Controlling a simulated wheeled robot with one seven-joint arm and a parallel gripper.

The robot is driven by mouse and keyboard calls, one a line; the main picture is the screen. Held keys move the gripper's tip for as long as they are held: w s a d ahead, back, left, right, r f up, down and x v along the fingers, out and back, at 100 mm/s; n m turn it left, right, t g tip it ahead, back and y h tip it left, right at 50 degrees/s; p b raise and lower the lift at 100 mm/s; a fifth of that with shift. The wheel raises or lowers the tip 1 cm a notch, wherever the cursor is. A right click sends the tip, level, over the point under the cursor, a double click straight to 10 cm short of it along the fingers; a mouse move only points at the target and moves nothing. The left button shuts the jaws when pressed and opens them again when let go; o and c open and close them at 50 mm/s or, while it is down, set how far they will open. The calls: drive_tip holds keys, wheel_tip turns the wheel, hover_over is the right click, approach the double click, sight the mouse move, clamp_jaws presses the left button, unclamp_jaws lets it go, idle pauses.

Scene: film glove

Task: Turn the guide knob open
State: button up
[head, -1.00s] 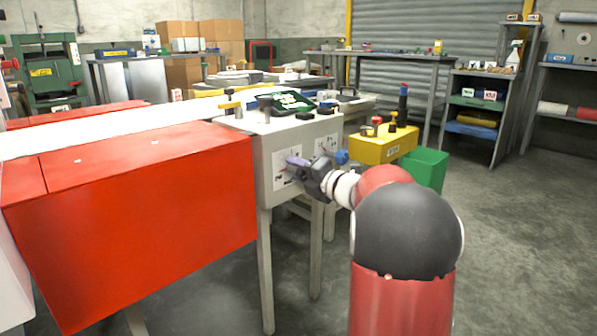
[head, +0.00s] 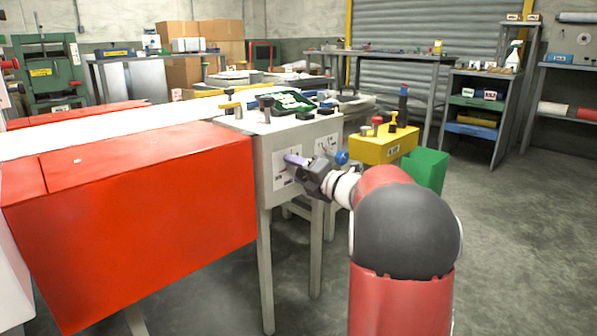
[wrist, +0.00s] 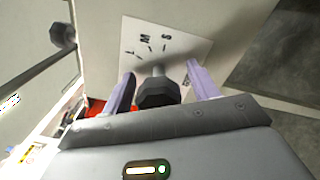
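A dark faceted knob (wrist: 157,91) stands on a shaft in front of a white plate (wrist: 142,34) with black letters and tick marks. No label shows whether it is the guide knob. My gripper (wrist: 160,70) is open in the wrist view, with one purple finger on each side of the knob. Gaps show between knob and fingers. In the head view my gripper (head: 292,159) is at the front of the light grey cabinet (head: 262,150), over its left white plate, and hides the knob there.
A second dark knob (wrist: 62,35) is at the upper left of the wrist view. A blue knob (head: 341,157) sits right of my gripper. A red housing (head: 140,200) stands left, a yellow box (head: 370,150) and green bin (head: 430,168) right. Open floor lies to the right.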

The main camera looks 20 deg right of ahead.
drive_tip(key=v, duration=0.8)
drive_tip(key=shift+w+r, duration=0.1)
idle(0.5)
